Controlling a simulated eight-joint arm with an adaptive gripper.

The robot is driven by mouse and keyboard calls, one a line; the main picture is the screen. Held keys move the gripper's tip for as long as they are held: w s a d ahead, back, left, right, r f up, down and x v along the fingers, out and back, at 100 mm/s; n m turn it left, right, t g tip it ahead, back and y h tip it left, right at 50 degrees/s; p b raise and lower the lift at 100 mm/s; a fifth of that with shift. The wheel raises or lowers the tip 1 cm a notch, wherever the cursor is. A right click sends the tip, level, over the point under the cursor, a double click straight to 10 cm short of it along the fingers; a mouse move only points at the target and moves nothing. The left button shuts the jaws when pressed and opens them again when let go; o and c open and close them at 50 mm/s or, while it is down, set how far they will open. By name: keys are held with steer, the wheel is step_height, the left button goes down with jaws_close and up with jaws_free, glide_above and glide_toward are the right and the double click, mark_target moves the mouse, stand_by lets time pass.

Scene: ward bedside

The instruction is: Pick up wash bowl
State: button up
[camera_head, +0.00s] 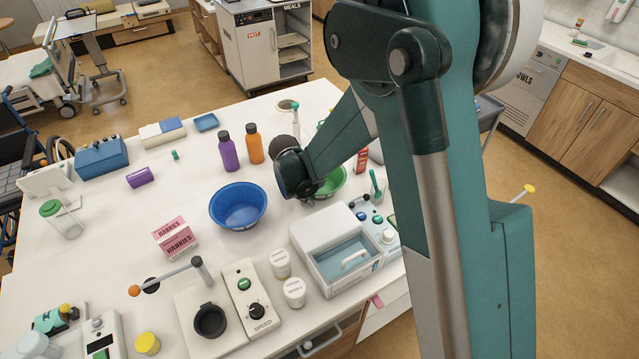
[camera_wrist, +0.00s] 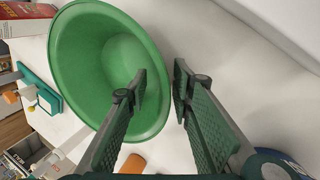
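Two bowls stand on the white table: a blue bowl (camera_head: 238,206) in the open and a green bowl (camera_head: 334,181) partly hidden behind my arm. I cannot tell which the task calls the wash bowl. In the wrist view the green bowl (camera_wrist: 95,70) fills the upper left. My gripper (camera_wrist: 160,88) is open at its right rim, one finger over the inside of the bowl and the other outside, with the rim between them. I see no clear contact, and the height is hard to judge. The head view hides the fingertips.
A purple bottle (camera_head: 228,151) and an orange bottle (camera_head: 253,144) stand left of the green bowl. A white box with a clear blue window (camera_head: 345,255) and two white jars (camera_head: 294,292) are in front. A red carton (camera_wrist: 25,20) is near the bowl.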

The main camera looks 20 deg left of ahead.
stand_by(0.4)
jaws_close()
steer(key=shift+r, duration=0.15)
step_height(320, 180, up, 10)
stand_by(0.8)
stand_by(0.5)
